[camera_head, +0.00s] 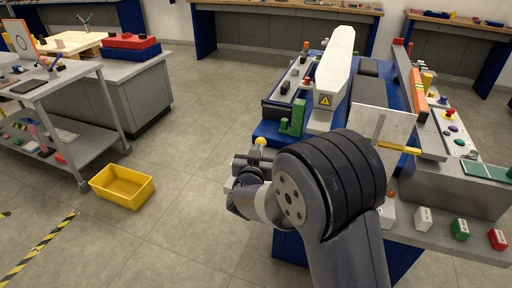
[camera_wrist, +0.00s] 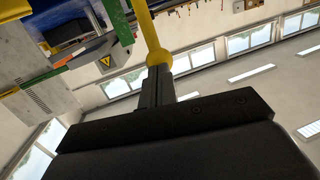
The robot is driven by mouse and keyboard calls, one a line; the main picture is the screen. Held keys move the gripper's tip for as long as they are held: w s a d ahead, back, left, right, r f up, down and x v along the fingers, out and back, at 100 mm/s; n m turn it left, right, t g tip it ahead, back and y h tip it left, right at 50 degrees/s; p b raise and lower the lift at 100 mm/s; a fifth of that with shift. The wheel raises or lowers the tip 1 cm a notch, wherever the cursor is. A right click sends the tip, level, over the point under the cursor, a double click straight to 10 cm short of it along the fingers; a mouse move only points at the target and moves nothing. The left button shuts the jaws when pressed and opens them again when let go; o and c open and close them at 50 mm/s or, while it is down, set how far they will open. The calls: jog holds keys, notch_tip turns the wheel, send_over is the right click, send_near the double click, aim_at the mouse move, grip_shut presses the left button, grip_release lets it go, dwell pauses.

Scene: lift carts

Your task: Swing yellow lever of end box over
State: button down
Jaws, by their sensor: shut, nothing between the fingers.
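The yellow lever (camera_wrist: 146,28) shows in the wrist view as a bar running down from the top edge to a round yellow knob (camera_wrist: 160,58). My gripper (camera_wrist: 160,72) is shut and empty. Its fingertips are right at the knob; I cannot tell whether they touch it. In the head view, a yellow knob (camera_head: 261,141) shows just above my gripper (camera_head: 259,151).
A white cover with a warning sign (camera_head: 334,72) and a green block (camera_head: 297,118) stand on the blue machine beyond my arm. A yellow bar (camera_head: 398,149) sticks out right of the end box. A yellow bin (camera_head: 123,198) stands on the open floor at left.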

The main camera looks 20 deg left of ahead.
aim_at(264, 139)
jog(key=shift+w+d+r+g+p, duration=0.1)
jog(key=shift+w+r+g+p, duration=0.5)
jog(key=shift+p, duration=0.85)
jog(key=shift+w+d+r+g+p, duration=0.1)
jog(key=shift+w+r+g+p, duration=0.45)
jog(key=shift+p, duration=0.9)
jog(key=w+g+p, duration=0.1)
jog(key=w+p, duration=0.1)
jog(key=p, duration=0.4)
jog(key=shift+w+m+g, duration=0.25)
jog(key=shift+m+g, duration=0.1)
jog(key=shift+m, duration=0.05)
jog(key=p, duration=0.1)
jog(key=w+g+p, duration=0.1)
jog(key=p, duration=0.1)
jog(key=shift+w+f, duration=0.2)
jog(key=shift+f, duration=0.05)
jog(key=shift+w+d+f+p, duration=0.1)
jog(key=shift+w+f+p, duration=0.1)
jog(key=shift+w+p, duration=0.55)
jog(key=shift+d+r, duration=0.1)
jog(key=shift+r, duration=0.1)
